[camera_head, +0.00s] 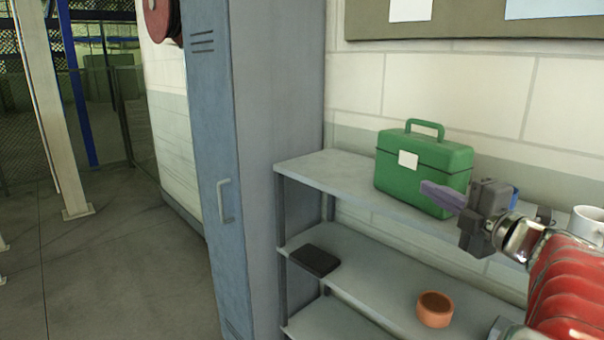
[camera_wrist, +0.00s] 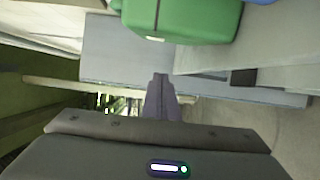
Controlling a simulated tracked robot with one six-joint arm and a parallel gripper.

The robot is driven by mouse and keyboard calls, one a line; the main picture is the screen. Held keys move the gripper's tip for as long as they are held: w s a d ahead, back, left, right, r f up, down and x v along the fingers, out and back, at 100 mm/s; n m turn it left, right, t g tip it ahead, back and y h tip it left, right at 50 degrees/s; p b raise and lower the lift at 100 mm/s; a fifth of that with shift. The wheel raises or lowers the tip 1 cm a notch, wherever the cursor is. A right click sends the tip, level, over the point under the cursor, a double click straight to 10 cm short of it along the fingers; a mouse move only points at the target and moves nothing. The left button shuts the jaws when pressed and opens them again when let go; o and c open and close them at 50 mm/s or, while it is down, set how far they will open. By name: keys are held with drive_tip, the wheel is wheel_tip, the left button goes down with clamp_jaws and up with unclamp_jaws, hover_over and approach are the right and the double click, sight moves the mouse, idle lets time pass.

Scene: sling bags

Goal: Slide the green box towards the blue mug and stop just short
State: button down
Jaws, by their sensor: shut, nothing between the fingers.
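The green box (camera_head: 412,182), with a handle on its lid and a white label, stands upright on the top shelf. It also shows at the top of the wrist view (camera_wrist: 190,18). My gripper (camera_head: 427,189) is shut and empty, its fingers in front of the box's lower right part in the head view. In the wrist view the shut fingers (camera_wrist: 161,78) lie below the box in the picture, with a gap between. A small blue patch (camera_head: 514,198), probably the blue mug, shows behind my gripper to the right of the box; most of it is hidden.
A white mug (camera_head: 588,222) stands farther right on the top shelf (camera_head: 325,168), partly behind my arm. A dark flat item (camera_head: 314,261) and an orange round item (camera_head: 434,308) lie on the middle shelf. A blue-grey locker (camera_head: 240,150) stands left. The shelf's left end is clear.

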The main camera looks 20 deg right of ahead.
sight(420, 161)
drive_tip(key=w+d, duration=0.4)
drive_tip(key=w, duration=0.6)
drive_tip(key=shift+w, duration=0.3)
drive_tip(key=shift+d, duration=0.1)
drive_tip(key=shift+w, duration=0.15)
